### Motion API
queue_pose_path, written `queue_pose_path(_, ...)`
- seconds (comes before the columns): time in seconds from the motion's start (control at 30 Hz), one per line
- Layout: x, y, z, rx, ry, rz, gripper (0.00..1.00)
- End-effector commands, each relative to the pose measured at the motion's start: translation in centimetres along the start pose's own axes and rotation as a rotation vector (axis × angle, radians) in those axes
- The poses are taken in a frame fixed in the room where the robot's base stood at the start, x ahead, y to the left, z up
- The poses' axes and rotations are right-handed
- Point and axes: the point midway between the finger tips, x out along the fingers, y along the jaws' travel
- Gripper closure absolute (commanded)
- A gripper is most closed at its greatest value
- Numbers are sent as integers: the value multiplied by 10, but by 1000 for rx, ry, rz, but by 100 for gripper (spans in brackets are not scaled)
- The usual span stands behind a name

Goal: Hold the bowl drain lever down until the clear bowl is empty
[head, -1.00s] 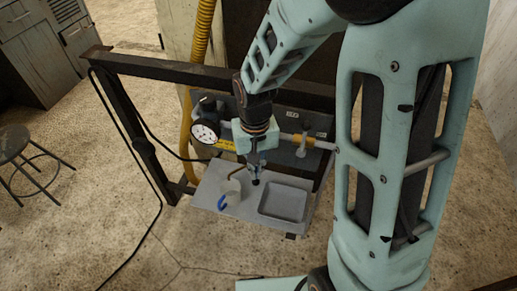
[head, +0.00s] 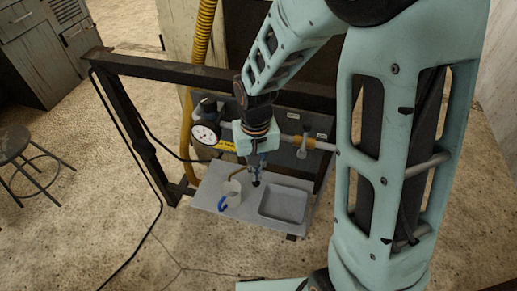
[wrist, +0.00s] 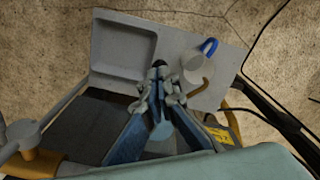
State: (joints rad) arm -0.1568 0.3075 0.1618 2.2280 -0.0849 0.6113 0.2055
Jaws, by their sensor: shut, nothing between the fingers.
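My gripper (head: 256,181) points down over the pale grey shelf (head: 205,196), in front of the rail's pipework. In the wrist view its fingers (wrist: 160,85) are shut with nothing held between them. A pale cup (head: 232,188) with a blue hooked handle stands on the shelf just left of the fingertips; it also shows in the wrist view (wrist: 196,68). A thin brass-coloured tube (wrist: 201,88) ends over the cup. I cannot make out the clear bowl or its drain lever; my gripper and wrist cover that area. Whether the fingertips touch anything is unclear.
A square recessed tray (head: 283,188) is at the shelf's right. A round white gauge (head: 205,134) and a grey valve handle (head: 303,147) are on the pipe line. A dark frame rail (head: 220,77), a yellow hose (head: 201,45) and a black cable (head: 160,200) surround the panel.

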Motion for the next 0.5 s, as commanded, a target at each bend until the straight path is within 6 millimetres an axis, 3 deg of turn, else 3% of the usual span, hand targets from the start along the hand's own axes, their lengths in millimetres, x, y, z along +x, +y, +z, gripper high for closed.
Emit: queue_pose_path(0.5, 20, 0, 0, 0, 0, 0, 100)
